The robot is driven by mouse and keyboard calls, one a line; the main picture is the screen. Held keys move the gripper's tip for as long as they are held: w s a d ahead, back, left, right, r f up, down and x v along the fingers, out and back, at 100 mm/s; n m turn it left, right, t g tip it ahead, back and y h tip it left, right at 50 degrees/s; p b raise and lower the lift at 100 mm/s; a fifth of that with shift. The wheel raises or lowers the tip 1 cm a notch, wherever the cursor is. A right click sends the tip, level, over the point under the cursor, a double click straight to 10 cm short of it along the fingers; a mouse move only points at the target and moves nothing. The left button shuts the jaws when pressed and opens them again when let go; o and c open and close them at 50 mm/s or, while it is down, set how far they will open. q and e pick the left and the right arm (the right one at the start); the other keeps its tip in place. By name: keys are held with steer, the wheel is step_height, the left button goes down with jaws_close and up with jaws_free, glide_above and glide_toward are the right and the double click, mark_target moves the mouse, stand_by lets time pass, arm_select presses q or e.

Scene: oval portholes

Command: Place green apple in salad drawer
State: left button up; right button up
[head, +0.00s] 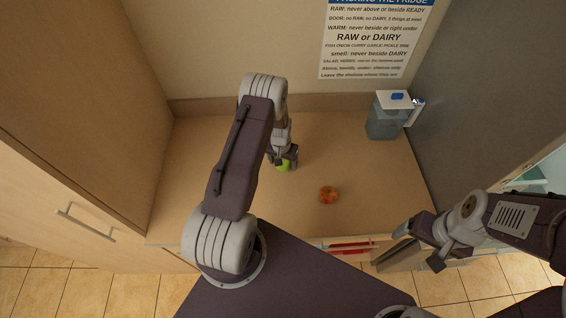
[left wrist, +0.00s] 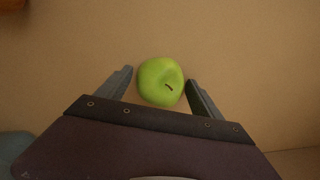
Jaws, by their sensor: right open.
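A green apple (head: 283,164) lies on the wooden counter (head: 215,190) in the head view. In the left wrist view the green apple (left wrist: 161,82) sits between the two fingers of my left gripper (left wrist: 158,84). Those fingers are apart, with a small gap visible at the left of the apple; whether the right finger touches it I cannot tell. In the head view my left gripper (head: 282,156) partly covers the apple. My right gripper (head: 418,246) is open and empty at the counter's front right. I cannot make out a salad drawer.
A red-orange fruit (head: 329,195) lies on the counter to the right of the apple. A grey-green container with a white lid (head: 387,118) stands at the back right. A grey panel (head: 487,90) rises at right, with a pale teal shelf (head: 530,179) beyond. A rules sign (head: 370,40) hangs behind.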

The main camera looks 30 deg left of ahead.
arm_select(q)
steer(key=shift+r, duration=0.1)
steer(key=c, duration=1.2)
steer(key=shift+r, duration=0.1)
steer(key=shift+r+b, duration=0.3)
step_height(320, 180, up, 3)
steer(key=shift+f+b, duration=0.15)
steer(key=shift+b, duration=0.6)
steer(key=w+d+r+b, duration=0.1)
steer(key=d+r, duration=0.1)
steer(key=d, duration=0.1)
steer(key=w+d+r+b, duration=0.1)
steer(key=w+d+r, duration=0.1)
steer(key=d, duration=0.1)
steer(key=w+d+r+b, duration=0.1)
steer(key=d+r, duration=0.1)
steer(key=d, duration=0.1)
steer(key=shift+w+d+r+b, duration=0.3)
steer(key=shift+d+r+b, duration=0.05)
steer(key=shift+d, duration=0.05)
steer(key=shift+c, duration=0.2)
steer(key=shift+w+d+r, duration=0.15)
steer(key=shift+d+r, duration=0.25)
